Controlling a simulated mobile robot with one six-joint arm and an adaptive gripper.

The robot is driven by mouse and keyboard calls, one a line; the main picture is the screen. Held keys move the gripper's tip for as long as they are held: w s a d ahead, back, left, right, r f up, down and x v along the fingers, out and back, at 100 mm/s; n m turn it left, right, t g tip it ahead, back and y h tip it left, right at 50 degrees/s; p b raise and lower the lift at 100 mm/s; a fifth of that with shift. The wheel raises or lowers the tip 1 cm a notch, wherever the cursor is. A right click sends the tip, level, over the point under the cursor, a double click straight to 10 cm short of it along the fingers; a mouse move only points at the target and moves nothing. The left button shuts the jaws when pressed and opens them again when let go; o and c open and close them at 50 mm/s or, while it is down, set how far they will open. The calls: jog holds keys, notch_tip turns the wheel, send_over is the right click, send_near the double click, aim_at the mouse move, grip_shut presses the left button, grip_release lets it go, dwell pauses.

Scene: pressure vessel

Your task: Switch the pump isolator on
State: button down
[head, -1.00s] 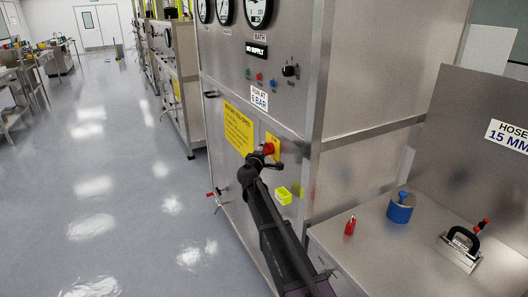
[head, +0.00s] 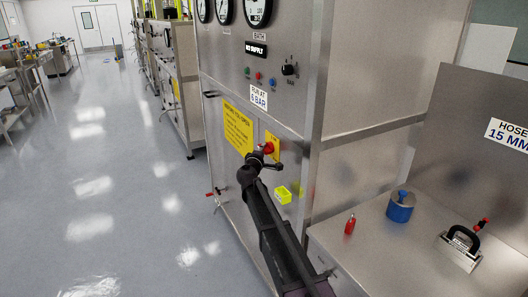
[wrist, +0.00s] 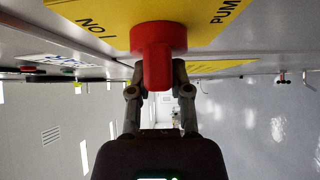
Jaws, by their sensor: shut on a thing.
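The pump isolator is a red rotary handle (head: 268,148) on a yellow plate (head: 276,146) on the steel cabinet front. In the wrist view the red handle (wrist: 154,55) stands out from the yellow plate (wrist: 100,20), which reads "NO.1" and "PUM", the rest cut off. My gripper (wrist: 155,78) is shut on the handle, one finger on each side. In the head view my gripper (head: 264,158) reaches the plate and partly hides the handle. Which position the handle is set to cannot be told.
Above are gauges (head: 258,10), a "NO SUPPLY" display (head: 256,50) and a black knob (head: 289,69). A bench at right holds a blue pot (head: 401,208) and red padlock-like item (head: 350,224). Floor at left is clear.

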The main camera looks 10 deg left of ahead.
jog(key=shift+f+b, duration=0.15)
jog(key=shift+b, duration=0.25)
jog(key=m+t+h+b, duration=0.1)
jog(key=m+t+b, duration=0.1)
jog(key=m+b, duration=0.1)
jog(key=shift+w+f+b, duration=0.1)
jog(key=shift+b, duration=0.3)
jog(key=m+t+h+b, duration=0.1)
jog(key=m+h+b, duration=0.1)
jog(key=m, duration=0.1)
jog(key=m+t+h+b, duration=0.1)
jog(key=m+h+b, duration=0.1)
jog(key=m+b, duration=0.1)
jog(key=shift+w+a, duration=0.1)
jog(key=shift+a, duration=0.05)
jog(key=m+g+h+b, duration=0.1)
jog(key=m+h+b, duration=0.1)
jog(key=m+h, duration=0.5)
jog(key=shift+w+m, duration=0.1)
jog(key=shift+m, duration=0.5)
jog(key=m+g+h, duration=0.3)
jog(key=m, duration=0.1)
jog(key=m+g+h+b, duration=0.1)
jog(key=m+g+h, duration=0.2)
jog(key=m, duration=0.2)
jog(key=shift+h, duration=0.4)
jog(key=shift+m, duration=0.4)
jog(key=c, duration=0.6)
grip_release()
jog(key=shift+o, duration=0.2)
